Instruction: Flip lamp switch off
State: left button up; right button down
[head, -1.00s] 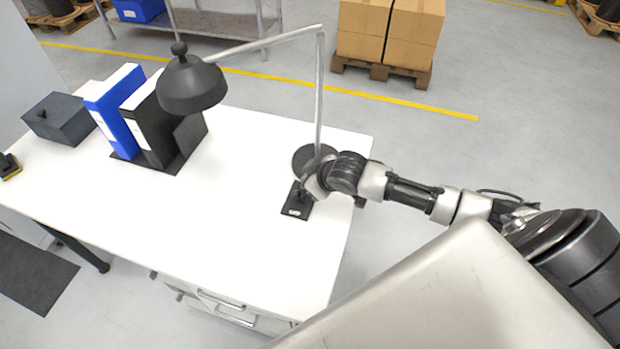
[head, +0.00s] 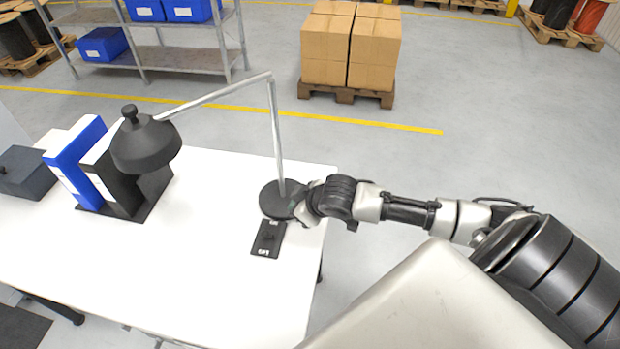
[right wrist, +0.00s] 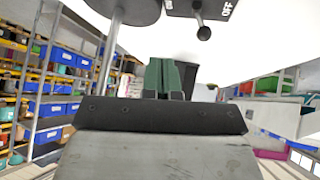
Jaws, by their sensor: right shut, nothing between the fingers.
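The black desk lamp (head: 146,146) stands on the white table, its round base (head: 272,203) near the table's far right corner. The black switch plate (head: 265,246) lies just in front of the base. Its small lever is hard to read in the head view. In the right wrist view the switch lever (right wrist: 203,32) with its ball end shows at the top, beside an "OFF" label on the plate (right wrist: 180,5). My right gripper (head: 298,212) is beside the lamp base, just right of and beyond the plate. Its green fingers (right wrist: 168,77) are closed and empty, apart from the lever.
Blue and black binders (head: 80,165) in a black holder and a dark box (head: 24,172) stand at the table's left. The table's front middle is clear. Boxes on a pallet (head: 350,48) and a metal shelf (head: 180,60) stand behind on the floor.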

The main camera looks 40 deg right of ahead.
pick_arm(q)
jog(key=shift+a+f, duration=0.3)
jog(key=shift+a, duration=0.15)
pick_arm(e)
jog(key=shift+s+a+r, duration=0.15)
jog(key=shift+s+r, duration=0.75)
jog(key=shift+s, duration=0.05)
jog(key=shift+s+a+r, duration=0.15)
jog(key=shift+s+r, duration=0.7)
jog(key=shift+s, duration=0.1)
jog(key=shift+s, duration=0.1)
